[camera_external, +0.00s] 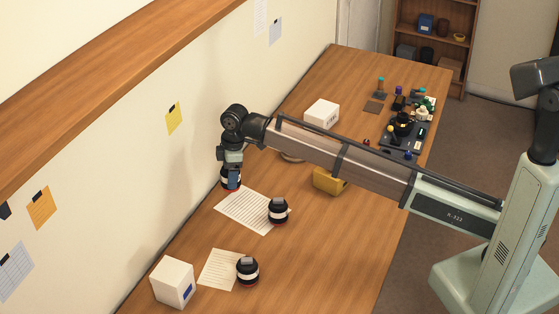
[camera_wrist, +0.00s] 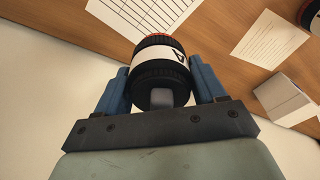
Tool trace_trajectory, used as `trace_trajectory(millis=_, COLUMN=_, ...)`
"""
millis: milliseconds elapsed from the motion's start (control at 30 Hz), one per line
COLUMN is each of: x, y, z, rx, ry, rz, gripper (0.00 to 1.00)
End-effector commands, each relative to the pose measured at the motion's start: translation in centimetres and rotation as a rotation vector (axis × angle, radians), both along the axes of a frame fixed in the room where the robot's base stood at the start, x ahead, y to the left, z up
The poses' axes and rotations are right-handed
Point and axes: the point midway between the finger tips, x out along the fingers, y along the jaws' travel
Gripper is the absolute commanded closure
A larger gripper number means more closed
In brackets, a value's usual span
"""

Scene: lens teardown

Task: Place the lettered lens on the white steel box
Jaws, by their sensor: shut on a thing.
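My gripper (camera_external: 233,176) points down near the wall edge of the table, in the external view. It is shut on a black lens (camera_external: 230,185) with a white band and a red ring. In the wrist view, my blue fingers (camera_wrist: 160,76) grip this lens (camera_wrist: 160,58) from both sides, and a dark letter shows on its white band. I cannot tell whether its base touches the table. A white box (camera_external: 172,282) with a blue label stands at the near left; a white box (camera_external: 322,113) with a dark mark stands farther back. I cannot tell which is steel.
Two similar lenses stand on the table, one (camera_external: 278,210) by a large lined sheet (camera_external: 246,211), one (camera_external: 247,270) by a smaller sheet (camera_external: 218,268). A yellow object (camera_external: 329,182) sits under my arm. A dark tray (camera_external: 388,140) with small parts lies at the back right.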

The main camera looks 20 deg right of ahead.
Motion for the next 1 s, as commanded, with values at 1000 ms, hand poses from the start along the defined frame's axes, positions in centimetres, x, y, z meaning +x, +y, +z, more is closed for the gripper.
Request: trace_trajectory(millis=1000, x=25.7, y=-32.4, z=3.9, rx=0.001, ry=0.0, rz=-0.464, gripper=0.85)
